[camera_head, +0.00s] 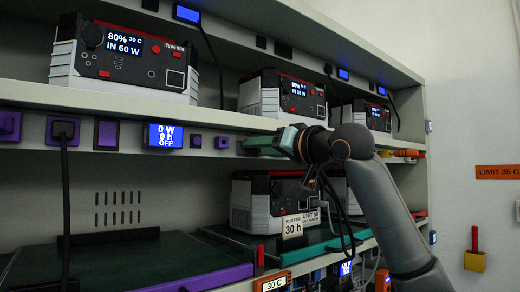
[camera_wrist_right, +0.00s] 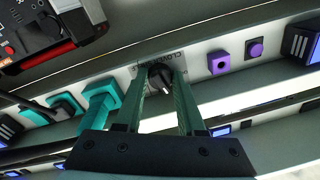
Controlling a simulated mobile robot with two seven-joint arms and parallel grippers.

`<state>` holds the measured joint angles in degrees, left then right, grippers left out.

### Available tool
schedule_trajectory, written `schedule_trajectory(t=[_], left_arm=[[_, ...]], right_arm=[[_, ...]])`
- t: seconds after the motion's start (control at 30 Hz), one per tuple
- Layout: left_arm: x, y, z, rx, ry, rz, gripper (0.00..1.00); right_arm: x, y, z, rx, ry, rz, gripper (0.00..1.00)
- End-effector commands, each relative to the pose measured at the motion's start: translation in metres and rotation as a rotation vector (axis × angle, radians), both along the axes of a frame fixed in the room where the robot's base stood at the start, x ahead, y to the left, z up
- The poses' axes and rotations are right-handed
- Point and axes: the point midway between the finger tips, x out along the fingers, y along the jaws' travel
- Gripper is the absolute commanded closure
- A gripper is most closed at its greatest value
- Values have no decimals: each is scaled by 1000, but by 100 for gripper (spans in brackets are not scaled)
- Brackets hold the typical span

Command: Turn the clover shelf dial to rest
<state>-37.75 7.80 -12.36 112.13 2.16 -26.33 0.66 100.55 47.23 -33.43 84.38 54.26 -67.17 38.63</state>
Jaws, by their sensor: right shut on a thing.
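The clover shelf dial (camera_wrist_right: 160,77) is a round black knob with a white pointer mark on the shelf's front rail. In the right wrist view it sits between the tips of my green fingers, below a partly covered label. Its pointer aims downward and slightly right in that view. My right gripper (camera_wrist_right: 161,85) is shut on the dial, one finger on each side. In the head view my right gripper (camera_head: 262,146) reaches the upper rail from the right, and the dial is hidden there. My left gripper is not in view.
Purple sockets and buttons (camera_head: 196,141) and a blue display reading OFF (camera_head: 165,136) line the rail to the left. Several power units (camera_head: 125,62) stand on the shelf above; another (camera_head: 272,203) stands below.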

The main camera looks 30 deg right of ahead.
Motion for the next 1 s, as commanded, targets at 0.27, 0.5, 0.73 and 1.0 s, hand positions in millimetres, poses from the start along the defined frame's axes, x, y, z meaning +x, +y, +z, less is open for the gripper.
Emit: schedule_trajectory(t=[0.27, 0.5, 0.73, 1.0], left_arm=[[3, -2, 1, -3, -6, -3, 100], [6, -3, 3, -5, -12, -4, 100], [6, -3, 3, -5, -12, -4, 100], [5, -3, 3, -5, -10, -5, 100]], right_arm=[[1, 2, -2, 179, 18, 1, 100], [1, 2, -1, 259, 24, 0, 100], [0, 1, -1, 282, 27, 0, 100], [0, 2, -1, 282, 27, 0, 100]])
